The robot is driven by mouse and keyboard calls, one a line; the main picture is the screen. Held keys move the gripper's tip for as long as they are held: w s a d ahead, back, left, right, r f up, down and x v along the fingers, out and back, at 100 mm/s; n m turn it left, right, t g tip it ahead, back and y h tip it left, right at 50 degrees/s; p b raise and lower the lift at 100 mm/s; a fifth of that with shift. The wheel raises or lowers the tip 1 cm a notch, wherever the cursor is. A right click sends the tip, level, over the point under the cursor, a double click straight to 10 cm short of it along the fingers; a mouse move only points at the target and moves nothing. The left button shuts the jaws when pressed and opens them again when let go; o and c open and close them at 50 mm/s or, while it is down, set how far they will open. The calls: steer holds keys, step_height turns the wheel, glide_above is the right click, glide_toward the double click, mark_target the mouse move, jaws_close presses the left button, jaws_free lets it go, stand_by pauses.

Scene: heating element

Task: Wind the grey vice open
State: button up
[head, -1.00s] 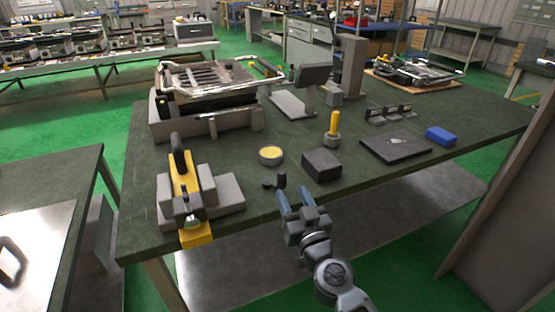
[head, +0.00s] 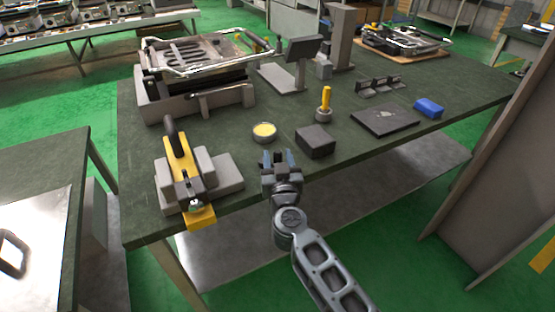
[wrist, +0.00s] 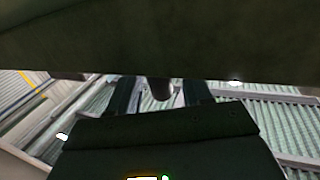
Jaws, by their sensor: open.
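The grey vice (head: 225,174) sits at the front left of the dark green bench. A yellow bar (head: 181,158) with a dark upright handle (head: 172,130) lies along its left part, with a yellow end (head: 202,218) over the bench's front edge. My gripper (head: 278,157) is open at the front edge, to the right of the vice and apart from it. In the wrist view, a dark rounded piece (wrist: 160,88) shows between the two fingers; I cannot tell what it is. The small dark piece at the edge is hidden by my gripper in the head view.
A yellow-topped round tin (head: 264,132), a dark block (head: 315,141) and a yellow-handled tool (head: 325,102) stand near my gripper. A heating plate assembly (head: 205,57) stands behind the vice. A flat dark plate (head: 385,121) and blue block (head: 428,108) lie right.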

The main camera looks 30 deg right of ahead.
steer(key=shift+w+d, duration=0.1)
steer(key=shift+w, duration=0.1)
steer(key=c, duration=0.9)
steer(key=shift+d+r, duration=0.1)
